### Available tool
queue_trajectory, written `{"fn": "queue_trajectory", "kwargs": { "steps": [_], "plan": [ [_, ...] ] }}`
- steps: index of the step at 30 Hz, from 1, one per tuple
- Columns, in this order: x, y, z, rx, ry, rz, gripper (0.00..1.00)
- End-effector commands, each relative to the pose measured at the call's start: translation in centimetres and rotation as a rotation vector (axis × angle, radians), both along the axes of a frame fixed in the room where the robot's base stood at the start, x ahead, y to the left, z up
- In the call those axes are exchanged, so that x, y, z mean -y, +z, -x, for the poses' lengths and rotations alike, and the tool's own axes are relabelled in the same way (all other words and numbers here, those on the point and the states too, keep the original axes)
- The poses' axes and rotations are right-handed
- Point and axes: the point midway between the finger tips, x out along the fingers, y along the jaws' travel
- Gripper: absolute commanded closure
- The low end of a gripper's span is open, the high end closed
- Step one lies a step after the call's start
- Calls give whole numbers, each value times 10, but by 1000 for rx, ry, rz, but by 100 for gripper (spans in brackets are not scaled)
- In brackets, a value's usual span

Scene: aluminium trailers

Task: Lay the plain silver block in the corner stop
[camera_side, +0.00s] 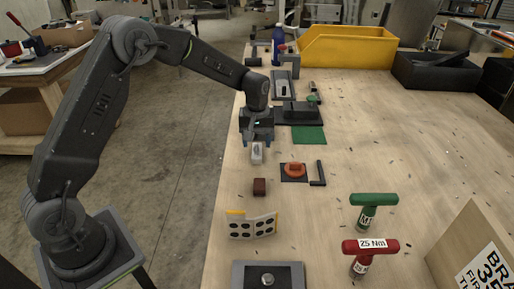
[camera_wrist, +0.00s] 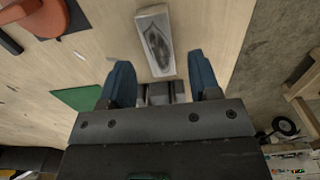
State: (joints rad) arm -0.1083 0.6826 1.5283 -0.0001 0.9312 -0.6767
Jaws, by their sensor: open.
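A pale silver block (camera_side: 257,155) lies on the wooden table just below my gripper (camera_side: 257,143). In the wrist view the silver block (camera_wrist: 154,38) shows a dark patch or reflection on its upper face. My gripper (camera_wrist: 160,65) is open, its blue fingers apart on either side of the block's near end in the picture. The block is not held; the height gap is hard to judge.
Green (camera_side: 366,210) and red (camera_side: 363,256) T-handled tools stand at right. A green mat (camera_side: 308,134) and dark fixture lie behind. The table's right middle is mostly clear.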

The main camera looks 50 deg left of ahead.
Motion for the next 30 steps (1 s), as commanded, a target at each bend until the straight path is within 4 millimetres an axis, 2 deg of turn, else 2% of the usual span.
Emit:
{"fn": "queue_trajectory", "kwargs": {
  "steps": [1, 6, 12, 16, 23, 26, 29, 30],
  "plan": [
    [-3, 14, -2, 6, 2, -1, 43],
    [-4, 53, -2, 6, 1, -1, 43],
    [-4, 87, -2, 3, 0, 0, 43],
    [-5, 100, -2, 1, 0, 0, 43],
    [-4, 107, 0, 4, -4, -1, 43],
    [0, 120, 10, 25, -33, -4, 43],
    [7, 145, 32, 70, -99, -11, 43],
    [11, 157, 45, 92, -134, -15, 43]
  ]
}}
